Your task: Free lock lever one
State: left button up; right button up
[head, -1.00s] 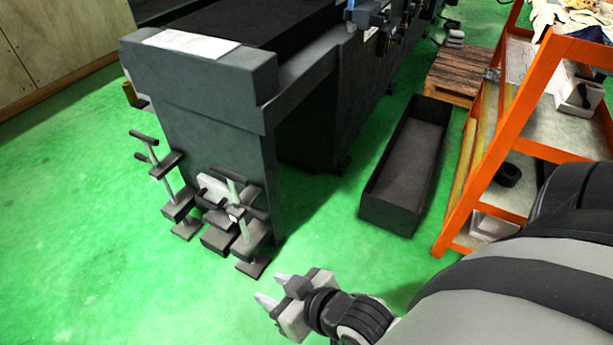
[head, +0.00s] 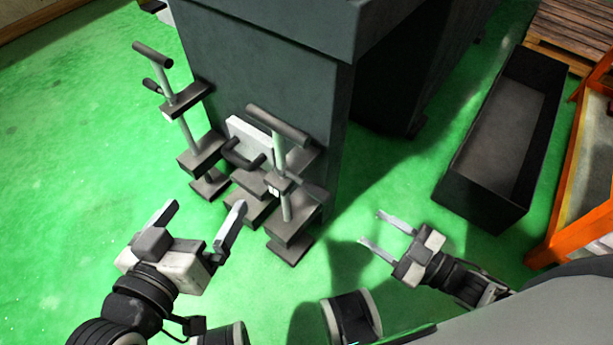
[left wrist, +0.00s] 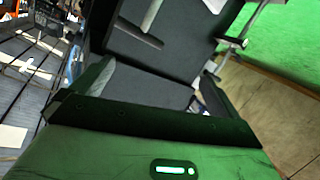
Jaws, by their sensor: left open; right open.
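Two lock levers with dark T-shaped handles stand on the end face of the grey grinder (head: 270,50). The left lever (head: 168,85) and the right lever (head: 279,150) flank a white plate (head: 247,136) with a dark handle (head: 241,160). I cannot tell which is lever one. My left gripper (head: 206,208) is open and empty, in front of and below the levers, touching neither. In the left wrist view a dark handle (left wrist: 138,35) shows beyond its open fingers. My right gripper (head: 371,228) is open and empty, to the right of the right lever.
A long dark open bin (head: 490,190) stands on the green floor at the right. An orange rack (head: 570,200) is at the right edge, and a wooden pallet (head: 575,30) is behind the bin. The floor left of the levers is clear.

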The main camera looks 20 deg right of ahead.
aim_at(317, 192)
jog(key=b+x, duration=0.3)
jog(key=x, duration=1.1)
jog(key=shift+w+a+f+b, duration=0.15)
jog(key=shift+w+b, duration=0.1)
jog(key=shift+b, duration=0.1)
jog(key=shift+w+a, duration=0.35)
jog(key=shift+w, duration=0.1)
pick_arm(q)
jog(key=shift+w+d+r+n+t+h, duration=0.25)
jog(key=shift+d+r+n+t+h, duration=0.35)
jog(key=shift+h, duration=0.3)
